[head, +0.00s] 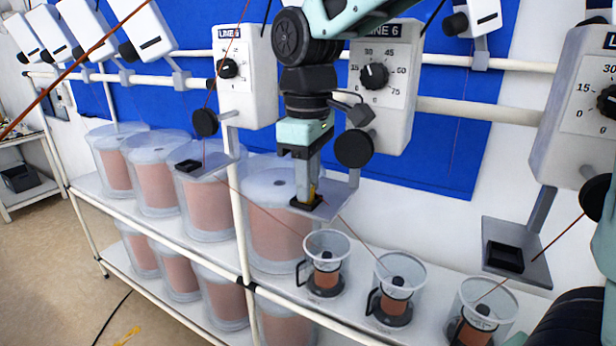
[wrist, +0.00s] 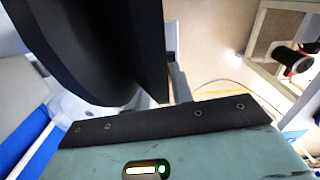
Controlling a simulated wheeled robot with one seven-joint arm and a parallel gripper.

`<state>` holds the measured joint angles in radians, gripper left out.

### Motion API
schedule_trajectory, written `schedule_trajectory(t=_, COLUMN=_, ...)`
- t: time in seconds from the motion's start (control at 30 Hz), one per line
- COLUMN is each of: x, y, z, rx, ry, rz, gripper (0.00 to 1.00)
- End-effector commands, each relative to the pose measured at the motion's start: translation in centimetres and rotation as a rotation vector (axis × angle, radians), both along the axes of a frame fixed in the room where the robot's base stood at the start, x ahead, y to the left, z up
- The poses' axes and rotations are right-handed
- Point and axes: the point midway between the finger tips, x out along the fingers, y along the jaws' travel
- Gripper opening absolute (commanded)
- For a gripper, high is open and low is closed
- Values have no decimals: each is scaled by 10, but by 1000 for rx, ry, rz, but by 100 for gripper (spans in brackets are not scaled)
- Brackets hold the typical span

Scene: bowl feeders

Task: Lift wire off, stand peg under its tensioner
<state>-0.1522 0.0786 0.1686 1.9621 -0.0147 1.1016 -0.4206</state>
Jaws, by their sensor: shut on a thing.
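My gripper (head: 308,184) points straight down in the head view, in front of the middle LINE 6 tensioner (head: 397,100). It is shut on a small yellow peg (head: 312,193), only partly visible between the fingers. The peg's lower end is at a black square holder (head: 305,203) on the grey plate under this tensioner. I cannot tell whether it rests inside the holder. Thin copper wires run down from the tensioners; one wire (head: 262,207) slopes toward the left clear cup (head: 325,262). The wrist view does not clearly show the peg.
Clear cups with copper spools, including a middle one (head: 397,288) and a right one (head: 481,310), stand below on the white shelf. Large clear drums (head: 277,225) stand left. Another tensioner's plate (head: 525,262) with an empty-looking black holder is at right. White rails cross behind my arm.

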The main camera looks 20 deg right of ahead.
Motion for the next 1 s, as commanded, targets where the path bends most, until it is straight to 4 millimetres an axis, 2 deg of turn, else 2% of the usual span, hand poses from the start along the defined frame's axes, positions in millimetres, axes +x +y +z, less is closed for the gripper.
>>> schedule_trajectory(t=0.07, x=0, y=0, z=0, rx=0, ry=0, rz=0, gripper=1)
schedule_trajectory(t=0.1, x=0, y=0, z=0, rx=0, ry=0, rz=0, gripper=29)
schedule_trajectory(t=0.17, x=0, y=0, z=0, rx=0, ry=0, rz=0, gripper=46)
schedule_trajectory(t=0.2, x=0, y=0, z=0, rx=0, ry=0, rz=0, gripper=49)
schedule_trajectory(t=0.67, x=1, y=0, z=4, rx=1, ry=-2, rz=0, gripper=49)
schedule_trajectory(t=0.83, x=1, y=0, z=26, rx=2, ry=-6, rz=-1, gripper=49)
schedule_trajectory(t=1.0, x=1, y=0, z=65, rx=2, ry=-6, rz=-1, gripper=49)
